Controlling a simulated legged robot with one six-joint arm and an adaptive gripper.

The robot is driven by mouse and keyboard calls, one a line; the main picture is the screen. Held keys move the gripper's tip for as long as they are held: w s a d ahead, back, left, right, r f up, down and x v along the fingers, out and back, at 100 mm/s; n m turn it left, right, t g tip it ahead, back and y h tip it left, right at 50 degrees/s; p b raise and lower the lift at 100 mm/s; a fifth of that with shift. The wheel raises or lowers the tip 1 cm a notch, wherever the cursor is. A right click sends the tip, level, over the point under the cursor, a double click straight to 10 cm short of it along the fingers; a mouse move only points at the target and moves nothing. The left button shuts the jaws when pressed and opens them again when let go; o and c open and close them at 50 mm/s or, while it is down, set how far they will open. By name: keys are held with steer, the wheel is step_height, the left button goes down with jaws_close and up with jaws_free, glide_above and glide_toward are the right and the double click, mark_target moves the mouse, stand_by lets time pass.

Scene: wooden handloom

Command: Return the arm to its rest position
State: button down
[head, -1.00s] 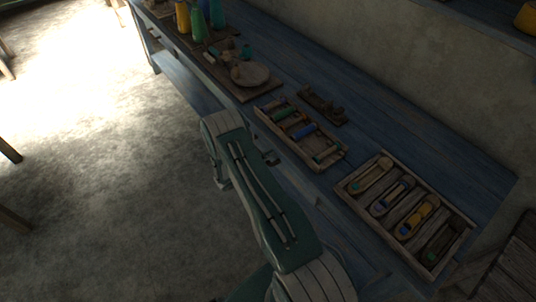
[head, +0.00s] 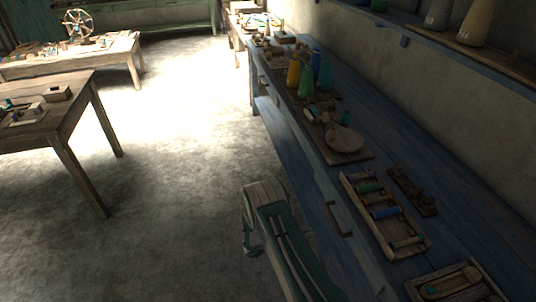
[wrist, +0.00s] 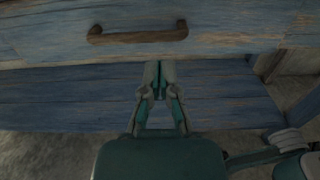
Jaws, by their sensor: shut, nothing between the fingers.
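My gripper (wrist: 159,80) is shut and empty in the wrist view. Its fingertips meet in front of the blue bench, just below a drawer front (wrist: 220,40) with a dark wooden handle (wrist: 138,34). I cannot tell how far the fingertips are from the wood. In the head view my arm (head: 285,240) stands at the lower middle, beside the front of the blue bench (head: 400,120). The gripper's fingers are hidden there. The drawer handle (head: 340,220) shows to the right of the arm.
On the bench are a tray of spools (head: 385,213), a shuttle tray (head: 412,290), a round wooden plate (head: 342,140) and several thread cones (head: 305,75). A wooden table (head: 60,130) stands at left. The floor (head: 170,170) between is clear.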

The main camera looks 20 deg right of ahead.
steer(key=s+a+r+m+g+y, duration=0.1)
steer(key=s+r+m+y, duration=0.2)
steer(key=r, duration=0.6)
steer(key=s+a+r+m+g+y, duration=0.1)
steer(key=r+m+y, duration=0.25)
steer(key=r, duration=0.45)
steer(key=s+a+r+m+g+y, duration=0.15)
steer(key=r+m, duration=0.25)
steer(key=r, duration=0.5)
steer(key=s+a+r+m+t+y, duration=0.3)
steer(key=s+a+r+t+y, duration=0.1)
steer(key=s+r, duration=0.3)
steer(key=s+a+r+m+t+y, duration=0.4)
steer(key=s+r, duration=0.4)
steer(key=s, duration=0.3)
steer(key=shift+a+t+y, duration=0.55)
steer(key=shift+a+y, duration=0.45)
steer(key=shift+r+m, duration=0.1)
steer(key=shift+m, duration=0.15)
